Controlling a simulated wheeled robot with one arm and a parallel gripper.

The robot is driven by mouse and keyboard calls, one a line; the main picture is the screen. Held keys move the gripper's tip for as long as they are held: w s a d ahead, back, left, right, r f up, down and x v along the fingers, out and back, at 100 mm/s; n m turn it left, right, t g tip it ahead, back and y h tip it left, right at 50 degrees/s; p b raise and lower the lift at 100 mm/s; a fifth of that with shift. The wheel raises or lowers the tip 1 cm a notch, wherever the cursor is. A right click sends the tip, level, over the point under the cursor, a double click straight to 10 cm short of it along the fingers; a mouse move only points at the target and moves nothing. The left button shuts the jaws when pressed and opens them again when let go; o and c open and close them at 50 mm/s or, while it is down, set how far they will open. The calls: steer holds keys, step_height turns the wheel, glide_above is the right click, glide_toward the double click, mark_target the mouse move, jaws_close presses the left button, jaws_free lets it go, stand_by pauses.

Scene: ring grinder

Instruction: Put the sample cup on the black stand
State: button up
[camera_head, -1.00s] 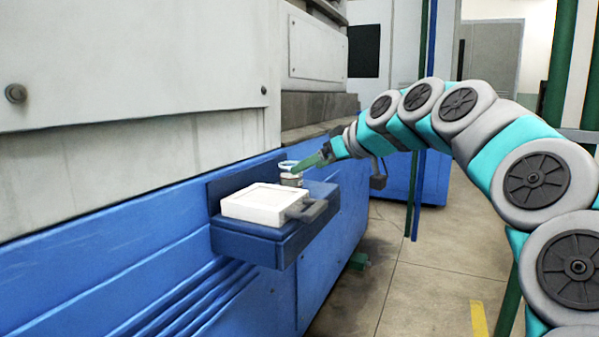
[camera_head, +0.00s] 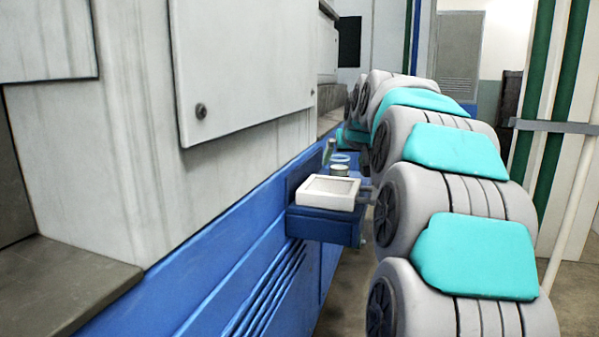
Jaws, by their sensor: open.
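The sample cup, which looks like the small grey cylinder (camera_head: 339,170), stands on the blue shelf just behind the white box. A light blue ring (camera_head: 341,157) shows just behind it. My gripper (camera_head: 330,153) shows as a small green finger, upright just behind and left of the cup. It is open and apart from the cup as far as I can see. The rest of the gripper is hidden or too small to make out. I cannot make out the black stand for sure; my arm covers the area right of the shelf.
A white flat-topped box (camera_head: 328,193) sits on the blue shelf (camera_head: 322,228) fixed to the blue machine side. A grey cabinet wall (camera_head: 243,70) rises at the left, close to the shelf. My arm fills the right middle of the view. Some floor shows below the shelf.

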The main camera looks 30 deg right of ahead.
mark_target(341, 163)
steer(key=shift+w+d+f, duration=0.2)
steer(key=shift+w+f, duration=0.1)
steer(key=shift+f, duration=0.05)
steer(key=shift+x, duration=3.4)
steer(key=shift+w+d+r, duration=0.1)
steer(key=shift+r, duration=0.1)
steer(key=shift+c, duration=0.3)
jaws_close()
steer(key=shift+r, duration=0.1)
